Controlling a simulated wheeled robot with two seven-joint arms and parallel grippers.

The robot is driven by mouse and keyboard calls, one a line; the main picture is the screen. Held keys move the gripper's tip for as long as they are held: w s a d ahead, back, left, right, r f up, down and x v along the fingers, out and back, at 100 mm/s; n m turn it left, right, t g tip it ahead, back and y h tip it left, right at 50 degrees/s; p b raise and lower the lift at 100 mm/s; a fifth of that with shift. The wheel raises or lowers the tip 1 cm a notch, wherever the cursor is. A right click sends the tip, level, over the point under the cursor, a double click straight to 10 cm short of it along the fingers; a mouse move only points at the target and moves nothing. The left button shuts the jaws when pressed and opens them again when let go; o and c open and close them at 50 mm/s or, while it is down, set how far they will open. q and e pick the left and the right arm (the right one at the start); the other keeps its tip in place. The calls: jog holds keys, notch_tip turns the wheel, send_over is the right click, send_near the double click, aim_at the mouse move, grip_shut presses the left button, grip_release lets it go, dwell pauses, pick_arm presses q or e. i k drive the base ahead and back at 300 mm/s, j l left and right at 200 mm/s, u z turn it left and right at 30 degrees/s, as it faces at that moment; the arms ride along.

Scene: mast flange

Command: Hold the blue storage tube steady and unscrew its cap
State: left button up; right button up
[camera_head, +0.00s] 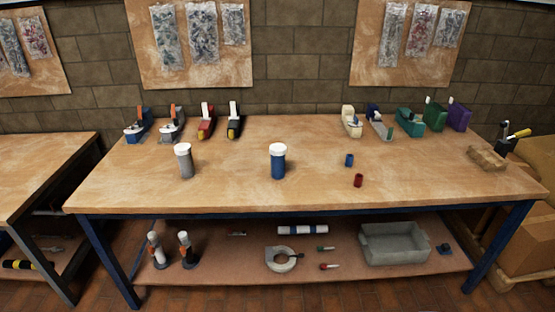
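The blue storage tube (278,167) stands upright near the middle of the wooden workbench. Its white cap (278,148) sits on top of it. A grey tube (184,164) with a white cap stands upright to its left, a clear gap away. Neither of my grippers shows in the head view, and nothing touches the blue tube.
The workbench (230,192) is mostly clear around the tube. A small blue piece (349,160) and a red piece (358,181) lie to its right. Several tape dispensers (352,121) line the back edge. A grey bin (394,244) sits on the lower shelf.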

aim_at(278, 163)
jog(key=i+l, duration=0.1)
jog(key=i, duration=0.75)
jog(key=i+l, duration=0.1)
jog(key=i, duration=0.75)
